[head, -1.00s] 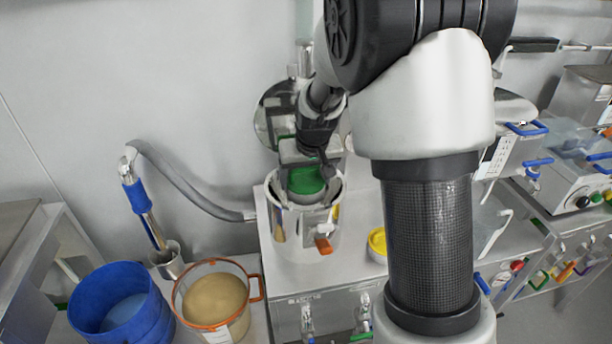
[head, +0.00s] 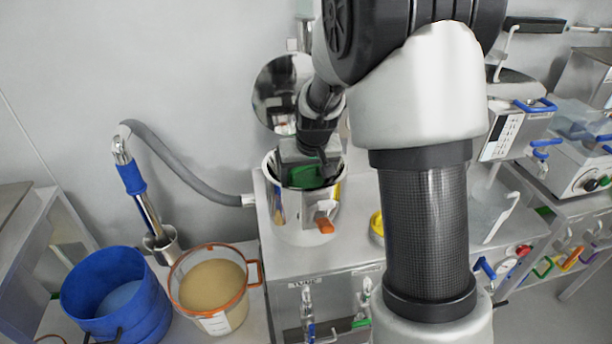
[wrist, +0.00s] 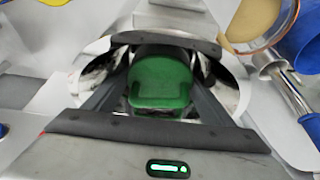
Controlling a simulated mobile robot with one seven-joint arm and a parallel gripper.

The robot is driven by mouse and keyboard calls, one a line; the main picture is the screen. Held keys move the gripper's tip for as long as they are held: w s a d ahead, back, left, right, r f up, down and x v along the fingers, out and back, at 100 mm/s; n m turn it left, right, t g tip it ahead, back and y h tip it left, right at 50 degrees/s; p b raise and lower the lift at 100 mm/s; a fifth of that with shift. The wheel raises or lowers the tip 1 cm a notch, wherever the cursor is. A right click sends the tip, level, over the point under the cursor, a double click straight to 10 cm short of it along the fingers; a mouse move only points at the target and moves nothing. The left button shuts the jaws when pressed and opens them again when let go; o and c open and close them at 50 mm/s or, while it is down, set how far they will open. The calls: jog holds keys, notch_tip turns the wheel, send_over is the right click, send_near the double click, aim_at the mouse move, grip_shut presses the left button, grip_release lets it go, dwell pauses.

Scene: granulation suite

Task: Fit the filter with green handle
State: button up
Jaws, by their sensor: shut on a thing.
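The filter's green handle (head: 305,178) shows inside the mouth of a shiny metal vessel (head: 282,207). My gripper (head: 318,172) reaches down into this mouth and is shut on the green handle. In the wrist view the green handle (wrist: 160,82) lies between the dark fingers of my gripper (wrist: 160,95). The shiny curved vessel wall (wrist: 232,88) shows on both sides of it. The filter's lower part is hidden by the handle, the gripper and the vessel wall, so I cannot tell whether it is seated. An orange latch handle (head: 325,226) is on the vessel's front.
A round mirror-like lid (head: 280,90) stands behind the vessel. A grey hose (head: 185,170) runs left to a blue-gripped wand (head: 133,178). A blue bucket (head: 120,305) and orange-rimmed tub (head: 212,285) stand lower left. A yellow-rimmed container (head: 377,223) is right of the vessel.

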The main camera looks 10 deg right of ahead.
jog(key=o, duration=1.2)
jog(key=shift+o, duration=0.2)
jog(key=p+v, duration=0.2)
jog(key=v, duration=1.5)
jog(key=shift+r, duration=0.25)
jog(key=s+r+p, duration=0.6)
jog(key=s+r, duration=0.1)
jog(key=s, duration=0.4)
jog(key=s+r+t+p, duration=0.1)
jog(key=s+r+p, duration=0.5)
jog(key=s, duration=0.5)
jog(key=shift+v, duration=1.05)
